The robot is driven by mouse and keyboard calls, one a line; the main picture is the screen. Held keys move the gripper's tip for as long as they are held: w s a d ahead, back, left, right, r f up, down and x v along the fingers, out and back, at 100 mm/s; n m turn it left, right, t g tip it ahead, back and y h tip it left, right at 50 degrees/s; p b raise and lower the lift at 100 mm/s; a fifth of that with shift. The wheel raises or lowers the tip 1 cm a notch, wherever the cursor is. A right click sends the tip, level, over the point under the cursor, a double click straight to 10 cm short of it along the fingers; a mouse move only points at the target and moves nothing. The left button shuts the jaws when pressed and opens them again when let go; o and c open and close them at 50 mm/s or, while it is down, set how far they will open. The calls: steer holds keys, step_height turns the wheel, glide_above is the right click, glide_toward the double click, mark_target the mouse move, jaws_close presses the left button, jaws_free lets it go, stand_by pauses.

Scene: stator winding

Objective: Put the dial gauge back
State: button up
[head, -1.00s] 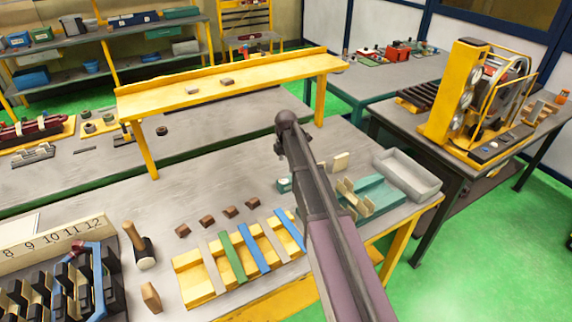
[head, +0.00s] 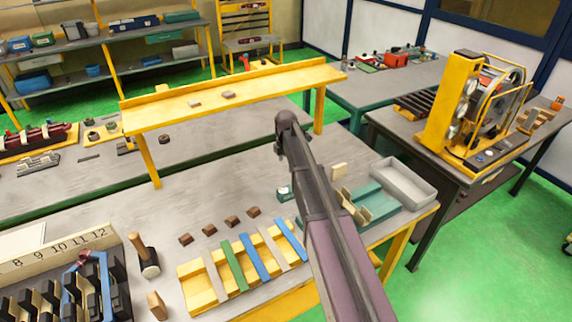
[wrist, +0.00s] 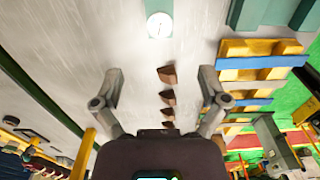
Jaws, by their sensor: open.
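The dial gauge (wrist: 159,25) shows a round white face on the grey bench at the top of the wrist view. In the head view it appears as a small teal and white piece (head: 284,193) just left of my arm. My gripper (wrist: 160,88) is open and empty, its two fingers spread apart. The gauge lies ahead of the fingertips in the wrist view, apart from them. In the head view my arm hides the gripper and part of the bench. A teal fixture (head: 378,205) with wooden blocks stands right of my arm.
Several brown wedges (head: 209,230) lie in a row left of the gauge. A yellow rack (head: 195,291) with coloured strips, a mallet (head: 147,262) and a grey tray (head: 405,182) share the bench. A raised yellow shelf (head: 270,85) spans its back.

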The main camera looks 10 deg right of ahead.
steer(key=shift+s, duration=0.1)
stand_by(0.4)
steer(key=s+m, duration=2.1)
steer(key=s, duration=0.8)
steer(key=shift+m, duration=0.3)
